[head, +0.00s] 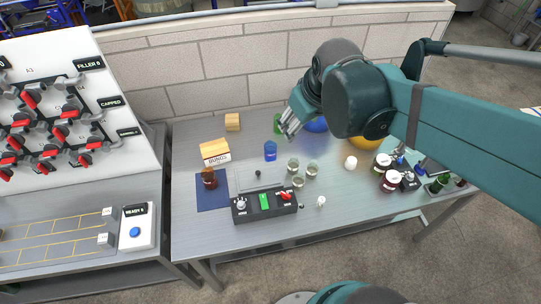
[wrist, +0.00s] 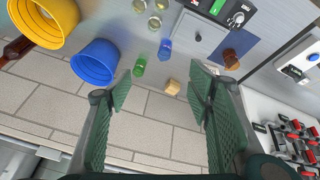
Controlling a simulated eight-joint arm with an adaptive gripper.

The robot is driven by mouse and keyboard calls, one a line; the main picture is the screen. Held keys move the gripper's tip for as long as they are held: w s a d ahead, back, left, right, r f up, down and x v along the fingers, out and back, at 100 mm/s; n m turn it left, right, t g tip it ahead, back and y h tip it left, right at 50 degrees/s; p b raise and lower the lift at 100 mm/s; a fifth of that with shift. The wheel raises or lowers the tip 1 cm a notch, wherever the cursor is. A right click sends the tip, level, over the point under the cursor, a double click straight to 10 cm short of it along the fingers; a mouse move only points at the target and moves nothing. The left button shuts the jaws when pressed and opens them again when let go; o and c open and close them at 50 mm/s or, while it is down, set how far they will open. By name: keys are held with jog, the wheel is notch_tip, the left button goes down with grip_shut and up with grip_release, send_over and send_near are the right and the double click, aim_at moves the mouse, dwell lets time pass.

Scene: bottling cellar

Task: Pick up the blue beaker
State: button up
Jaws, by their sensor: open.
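The blue beaker (head: 270,151) stands upright on the grey bench in the head view, left of the clear glass jars. It also shows in the wrist view (wrist: 165,48), beyond the fingertips and roughly in line with the gap between them. My gripper (head: 289,124) hangs above the back of the bench, up and right of the beaker in the head view. In the wrist view its two green ribbed fingers (wrist: 160,80) are spread wide, with nothing held between them.
A green beaker (wrist: 139,67) and wooden block (wrist: 172,87) stand near the blue beaker. A blue bin (wrist: 95,62) and yellow bin (wrist: 45,22) are beside them. Glass jars (head: 293,165), a control box (head: 264,204), a bungs box (head: 215,153) and a brown bottle (head: 209,178) surround it.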

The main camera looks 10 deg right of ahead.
jog(key=w+a+f+n+g+b, duration=0.25)
jog(key=w+f+n+b, duration=0.2)
jog(key=w+f, duration=0.8)
jog(key=n+g+b, duration=0.3)
jog(key=n, duration=0.3)
send_over(270, 144)
jog(key=s, duration=0.3)
notch_tip(270, 144, down, 17)
jog(key=shift+w+a+f, duration=0.1)
jog(key=shift+w+a, duration=0.15)
jog(key=shift+a, duration=0.05)
jog(key=shift+f, duration=1.3)
jog(key=shift+f, duration=2.6)
jog(key=c, duration=1)
